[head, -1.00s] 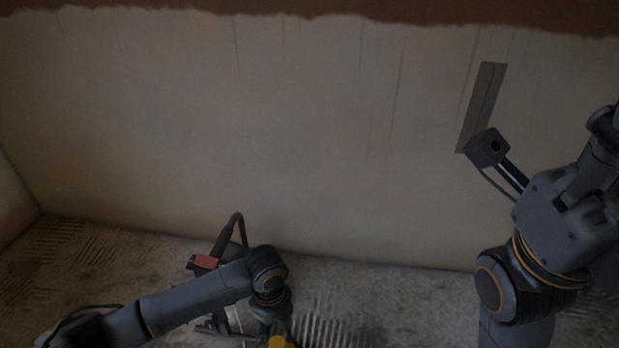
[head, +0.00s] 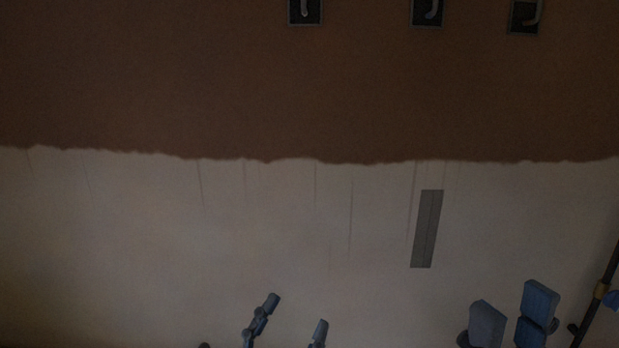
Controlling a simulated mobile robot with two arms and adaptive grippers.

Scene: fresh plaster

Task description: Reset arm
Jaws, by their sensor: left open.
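My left gripper (head: 292,315) shows at the bottom edge, left of centre. Its two dark fingers stand apart, pointing up, with nothing visible between them. At the bottom right, two blue-grey finger-like pads of my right gripper (head: 512,313) stand side by side with a narrow gap. The rest of that gripper is cut off, and I cannot tell how far it is open. Both grippers show in front of the pale lower wall (head: 130,250).
The upper wall (head: 300,90) is dark brown, meeting the pale part at a ragged edge. A slanted grey strip (head: 427,228) shows against the pale part. Several dark framed panels (head: 426,10) line the top.

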